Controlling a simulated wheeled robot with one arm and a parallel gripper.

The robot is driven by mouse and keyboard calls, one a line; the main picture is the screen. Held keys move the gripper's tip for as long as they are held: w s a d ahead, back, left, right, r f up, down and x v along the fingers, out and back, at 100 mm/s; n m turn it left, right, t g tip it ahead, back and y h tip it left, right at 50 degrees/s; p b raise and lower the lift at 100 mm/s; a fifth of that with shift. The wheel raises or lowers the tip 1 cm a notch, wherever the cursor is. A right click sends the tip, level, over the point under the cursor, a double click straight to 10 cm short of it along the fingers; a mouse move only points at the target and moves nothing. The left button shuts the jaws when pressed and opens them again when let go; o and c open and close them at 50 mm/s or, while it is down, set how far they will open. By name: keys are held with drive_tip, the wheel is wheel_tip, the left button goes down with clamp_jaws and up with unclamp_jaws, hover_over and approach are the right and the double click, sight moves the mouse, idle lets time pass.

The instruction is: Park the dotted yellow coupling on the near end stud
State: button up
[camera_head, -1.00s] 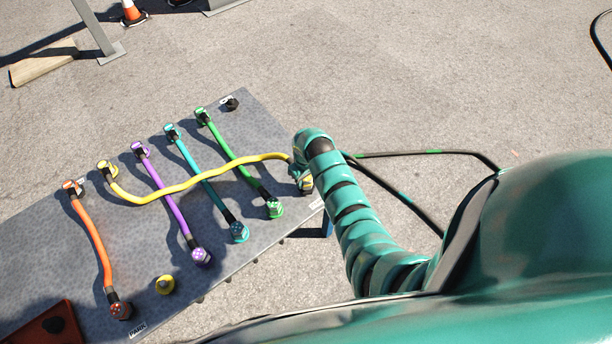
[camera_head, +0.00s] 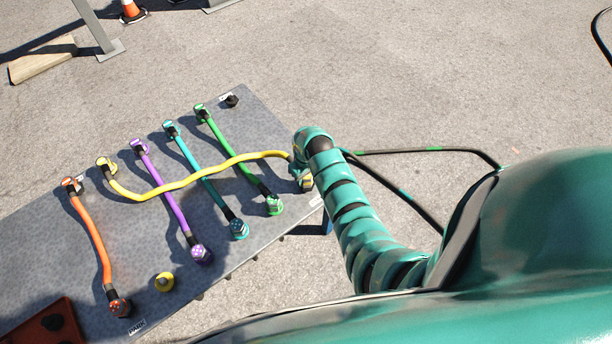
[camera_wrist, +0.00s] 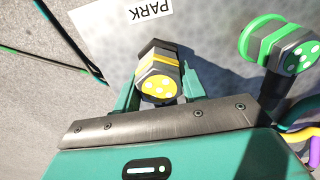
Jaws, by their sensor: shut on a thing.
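The dotted yellow coupling (camera_wrist: 160,82) is held between the jaws of my gripper (camera_wrist: 160,95), its dotted face towards the wrist camera. In the head view my gripper (camera_head: 302,178) and the coupling (camera_head: 306,184) are at the board's right corner, partly hidden by my arm. The yellow cable (camera_head: 190,182) runs from there across the green, teal and purple cables to its other end at the upper left. A dark faceted part (camera_wrist: 155,46) shows just beyond the coupling; I cannot tell if it is the stud or whether they touch. A PARK label (camera_wrist: 125,20) lies close by.
The green coupling (camera_wrist: 284,46) stands right of my gripper; it also shows in the head view (camera_head: 274,205). Teal, purple and orange cables (camera_head: 95,240) lie on the grey board (camera_head: 50,235).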

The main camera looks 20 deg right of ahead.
drive_tip(key=shift+f, duration=0.35)
drive_tip(key=o, duration=1.2)
drive_tip(key=shift+r, duration=0.15)
wheel_tip(320, 180, up, 8)
drive_tip(key=shift+b, duration=0.5)
wheel_tip(320, 180, up, 9)
drive_tip(key=p, duration=0.6)
drive_tip(key=shift+r+p, duration=0.1)
drive_tip(key=shift+p, duration=0.25)
